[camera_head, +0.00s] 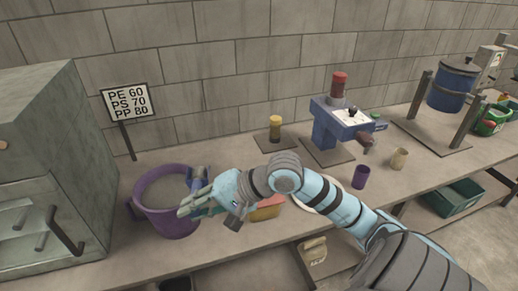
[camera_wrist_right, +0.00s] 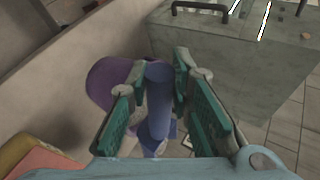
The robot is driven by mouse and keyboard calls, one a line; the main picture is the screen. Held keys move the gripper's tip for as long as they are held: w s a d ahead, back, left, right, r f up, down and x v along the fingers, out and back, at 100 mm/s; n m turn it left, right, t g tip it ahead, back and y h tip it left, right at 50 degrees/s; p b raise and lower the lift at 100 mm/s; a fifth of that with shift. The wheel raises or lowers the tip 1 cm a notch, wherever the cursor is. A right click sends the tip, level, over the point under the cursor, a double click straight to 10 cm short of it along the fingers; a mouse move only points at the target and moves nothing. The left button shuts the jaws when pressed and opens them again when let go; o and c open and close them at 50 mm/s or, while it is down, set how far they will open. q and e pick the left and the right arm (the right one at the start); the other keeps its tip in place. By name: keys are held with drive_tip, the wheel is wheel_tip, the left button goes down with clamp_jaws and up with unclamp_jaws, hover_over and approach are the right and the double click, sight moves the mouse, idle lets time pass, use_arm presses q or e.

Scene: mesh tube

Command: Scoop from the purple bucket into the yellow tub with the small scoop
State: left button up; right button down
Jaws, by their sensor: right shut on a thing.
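The purple bucket (camera_head: 153,218) stands on the bench beside the grey cabinet; grey contents show inside. My right gripper (camera_head: 187,198) is at the bucket's right rim. In the right wrist view its fingers (camera_wrist_right: 160,115) are shut on a blue-violet handle (camera_wrist_right: 157,85), which I take for the small scoop; its far end is not clear. The bucket (camera_wrist_right: 103,80) shows behind the fingers there. A yellow and red thing (camera_head: 267,210), possibly the yellow tub, is partly hidden behind my right arm; it also shows in the wrist view (camera_wrist_right: 40,158). My left gripper is not clearly visible.
The grey cabinet (camera_head: 50,150) with handles closes off the left. A sign (camera_head: 126,103) stands behind the bucket. A blue machine (camera_head: 335,125), a purple cup (camera_head: 361,176) and a tan cup (camera_head: 399,158) stand to the right. A green crate (camera_head: 453,199) sits below the bench top.

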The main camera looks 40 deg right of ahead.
drive_tip(key=w+d+m, duration=0.1)
drive_tip(key=w+f+m+t+h, duration=0.1)
drive_tip(key=w, duration=0.1)
drive_tip(key=w+d+f+m+h, duration=0.1)
drive_tip(key=w, duration=0.1)
drive_tip(key=shift+d+t+p, duration=0.3)
drive_tip(key=shift+p, duration=0.05)
use_arm(q)
drive_tip(key=shift+w+r+p, duration=0.2)
drive_tip(key=shift+r+p, duration=0.9)
drive_tip(key=shift+r, duration=0.45)
use_arm(e)
drive_tip(key=w+a+f+m+t+h, duration=0.1)
drive_tip(key=w+f+m+h, duration=0.2)
drive_tip(key=f+m+h, duration=0.4)
drive_tip(key=shift+w+a+f+m+h, duration=0.3)
drive_tip(key=shift+w+f+m, duration=0.1)
drive_tip(key=shift+f, duration=1.35)
drive_tip(key=shift+d, duration=0.1)
